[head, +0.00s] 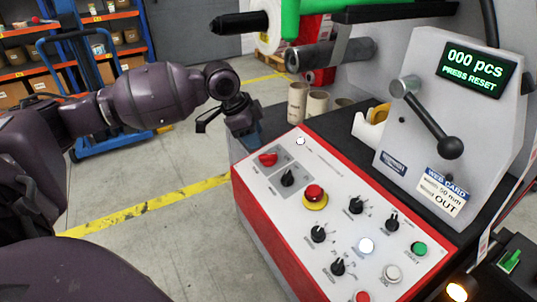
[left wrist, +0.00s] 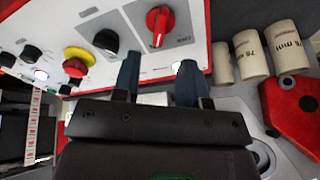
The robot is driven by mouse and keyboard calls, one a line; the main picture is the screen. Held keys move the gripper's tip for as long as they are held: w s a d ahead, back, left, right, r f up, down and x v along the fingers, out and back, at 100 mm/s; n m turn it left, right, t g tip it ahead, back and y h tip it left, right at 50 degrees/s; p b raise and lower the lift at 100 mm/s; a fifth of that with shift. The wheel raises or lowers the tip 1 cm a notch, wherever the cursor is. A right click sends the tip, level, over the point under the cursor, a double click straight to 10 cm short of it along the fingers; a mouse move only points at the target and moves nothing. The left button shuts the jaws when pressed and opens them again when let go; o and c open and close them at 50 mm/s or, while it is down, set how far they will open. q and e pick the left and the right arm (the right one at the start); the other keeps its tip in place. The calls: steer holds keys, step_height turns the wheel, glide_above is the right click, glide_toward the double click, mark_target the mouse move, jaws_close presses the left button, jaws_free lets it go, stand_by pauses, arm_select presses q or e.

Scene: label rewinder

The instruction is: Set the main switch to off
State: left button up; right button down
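The main switch is most likely the red rotary knob (head: 268,159) at the upper left of the white, red-edged control panel (head: 330,185). The left wrist view shows this red knob (left wrist: 158,25) uncovered; its position labels are too small to read. My left gripper (head: 247,138) is at the panel's far left corner, beside the knob. In the left wrist view its two dark blue fingers (left wrist: 158,62) stand apart with nothing between them, and the knob lies beyond the gap. I see no contact with the knob. My right gripper is not in view.
A black rotary switch (head: 288,178), a red emergency button (head: 314,194) on yellow and more knobs share the panel. Cardboard cores (head: 298,102) stand behind it. A lever (head: 428,120) and a display (head: 474,68) reading "000 pcs PRESS RESET" are at the right.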

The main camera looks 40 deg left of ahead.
mark_target(266, 155)
arm_select(q)
steer(key=b+x, duration=0.2)
steer(key=x, duration=0.5)
steer(key=shift+w+f, duration=0.15)
steer(key=shift+f, duration=0.2)
steer(key=shift+c, duration=0.3)
jaws_close()
